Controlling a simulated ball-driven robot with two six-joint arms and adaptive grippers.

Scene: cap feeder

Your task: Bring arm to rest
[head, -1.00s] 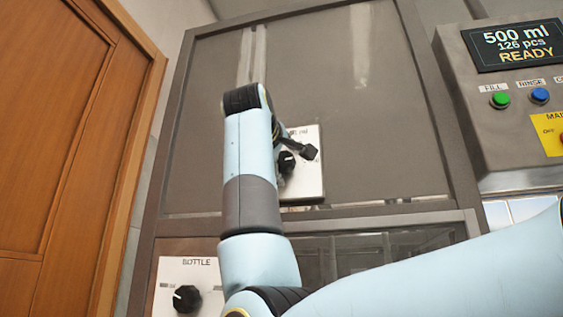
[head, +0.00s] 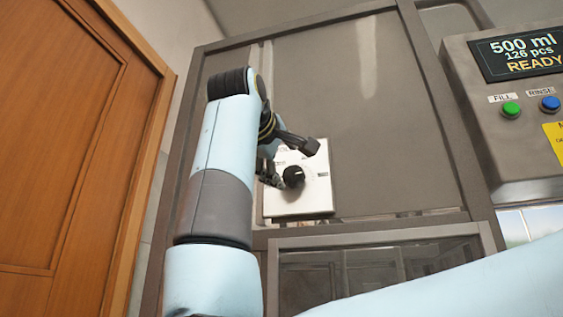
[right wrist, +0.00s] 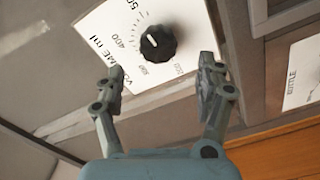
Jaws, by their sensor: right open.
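My right arm (head: 216,150) rises at the left of the head view. Its gripper (head: 287,162) is beside the white volume plate (head: 312,195), partly hidden by its own wrist. In the right wrist view the gripper (right wrist: 160,68) is open and empty. Its two fingers are spread to either side below the black volume knob (right wrist: 158,43), with no contact visible. The knob also shows in the head view (head: 293,177) on the plate. The wrist view shows "VOLUME ml" and several scale numbers on the plate (right wrist: 103,40). My left gripper is not in view.
A grey control box (head: 480,120) at upper right reads "500 ml 126 pcs READY", with green (head: 511,109) and blue (head: 550,103) buttons. A grey cabinet front (head: 370,110) fills the middle. A brown wooden door (head: 60,150) stands at left. A bottle plate (right wrist: 305,72) shows in the wrist view.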

